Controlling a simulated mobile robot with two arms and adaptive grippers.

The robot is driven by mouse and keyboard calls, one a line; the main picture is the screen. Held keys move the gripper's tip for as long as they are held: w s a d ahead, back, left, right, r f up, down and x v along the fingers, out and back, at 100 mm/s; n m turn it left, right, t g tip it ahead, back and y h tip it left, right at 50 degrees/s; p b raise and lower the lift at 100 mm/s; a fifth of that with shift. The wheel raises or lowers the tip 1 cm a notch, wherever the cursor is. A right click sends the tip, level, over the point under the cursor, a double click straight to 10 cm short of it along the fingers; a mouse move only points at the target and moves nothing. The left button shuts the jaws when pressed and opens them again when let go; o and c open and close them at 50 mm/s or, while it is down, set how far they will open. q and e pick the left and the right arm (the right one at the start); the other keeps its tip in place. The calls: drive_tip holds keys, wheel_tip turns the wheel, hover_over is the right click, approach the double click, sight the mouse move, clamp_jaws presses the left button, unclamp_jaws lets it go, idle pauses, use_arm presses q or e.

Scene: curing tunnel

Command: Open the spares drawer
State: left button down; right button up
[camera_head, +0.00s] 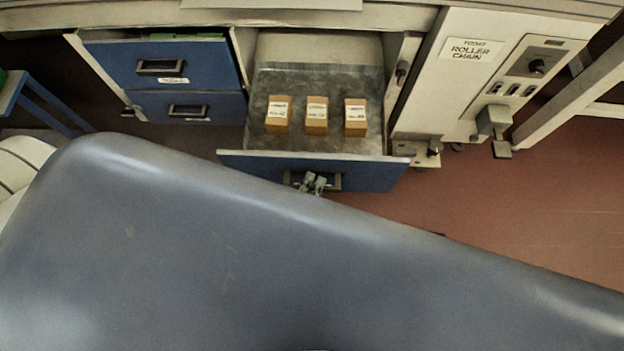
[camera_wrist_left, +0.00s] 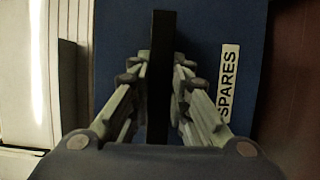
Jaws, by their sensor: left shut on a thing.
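The spares drawer (camera_head: 375,174) is pulled well out of the bench, its blue front toward me. Inside on its grey floor stand three small orange-brown boxes with white labels, the middle box (camera_head: 316,113) between the two others. My left gripper (camera_head: 313,184) is at the drawer's dark handle (camera_head: 291,178), its fingers shut on it. In the left wrist view the fingers (camera_wrist_left: 160,80) close from both sides on the dark handle bar (camera_wrist_left: 161,35), beside a white label reading SPARES (camera_wrist_left: 229,80). My right gripper is not in view.
Two blue drawers, an upper one (camera_head: 205,62) and a lower one (camera_head: 225,103), sit to the left. A roller chain panel (camera_head: 475,50) with switches stands right. Red floor (camera_head: 480,205) is clear at right. My own body covers the foreground.

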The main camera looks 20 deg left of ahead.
use_arm(q)
drive_tip(key=c, duration=1.5)
unclamp_jaws()
drive_tip(key=s, duration=0.4)
drive_tip(key=s+a, duration=0.1)
drive_tip(key=s, duration=0.7)
drive_tip(key=shift+a, duration=0.2)
drive_tip(key=shift+s, duration=0.1)
